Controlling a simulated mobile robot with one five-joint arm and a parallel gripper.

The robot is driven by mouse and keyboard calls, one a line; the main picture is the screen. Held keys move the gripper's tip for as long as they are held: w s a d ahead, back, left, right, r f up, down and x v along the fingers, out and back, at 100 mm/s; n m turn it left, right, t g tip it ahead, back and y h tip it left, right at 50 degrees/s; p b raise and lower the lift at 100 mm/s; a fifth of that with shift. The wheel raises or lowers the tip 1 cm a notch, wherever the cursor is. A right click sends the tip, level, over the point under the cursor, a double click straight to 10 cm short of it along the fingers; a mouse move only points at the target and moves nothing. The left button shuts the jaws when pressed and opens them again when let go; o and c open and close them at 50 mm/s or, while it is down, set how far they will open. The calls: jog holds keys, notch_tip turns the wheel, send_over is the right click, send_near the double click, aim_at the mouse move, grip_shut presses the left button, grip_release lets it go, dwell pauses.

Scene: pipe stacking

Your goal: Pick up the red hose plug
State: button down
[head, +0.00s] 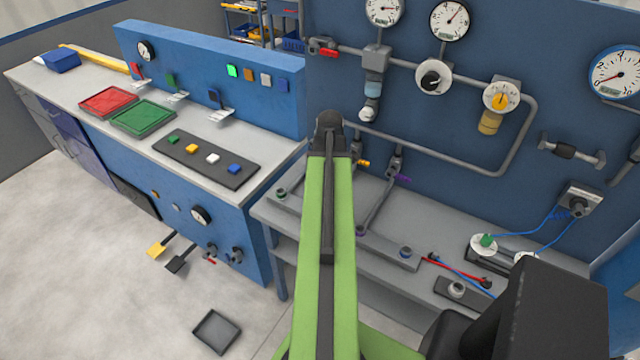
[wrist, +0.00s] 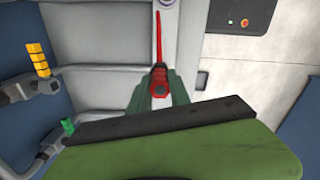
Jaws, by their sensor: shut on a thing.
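In the wrist view, my gripper (wrist: 160,97) has its two green fingers closed on the sides of the red hose plug (wrist: 158,82). A thin red hose (wrist: 158,38) runs from the plug towards the top of the picture, over a grey strip. In the head view, a red hose (head: 458,269) with a darker piece at each end lies at the front of the bench, beside a blue hose. I cannot tell whether the held plug is on this hose. My fingertips cannot be made out in the head view.
The grey bench (head: 292,212) carries pipes and fittings below a blue wall panel (head: 410,110) with gauges. In the wrist view, a yellow handle (wrist: 38,60) and a green handle (wrist: 67,126) stand at the left. A dark panel (wrist: 228,17) is at the upper right.

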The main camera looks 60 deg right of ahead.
jog(key=s+d+r+p, duration=0.2)
jog(key=s+r, duration=0.3)
jog(key=s, duration=0.3)
jog(key=shift+p, duration=0.9)
jog(key=shift+d, duration=0.1)
notch_tip(320, 180, up, 8)
jog(key=p, duration=0.8)
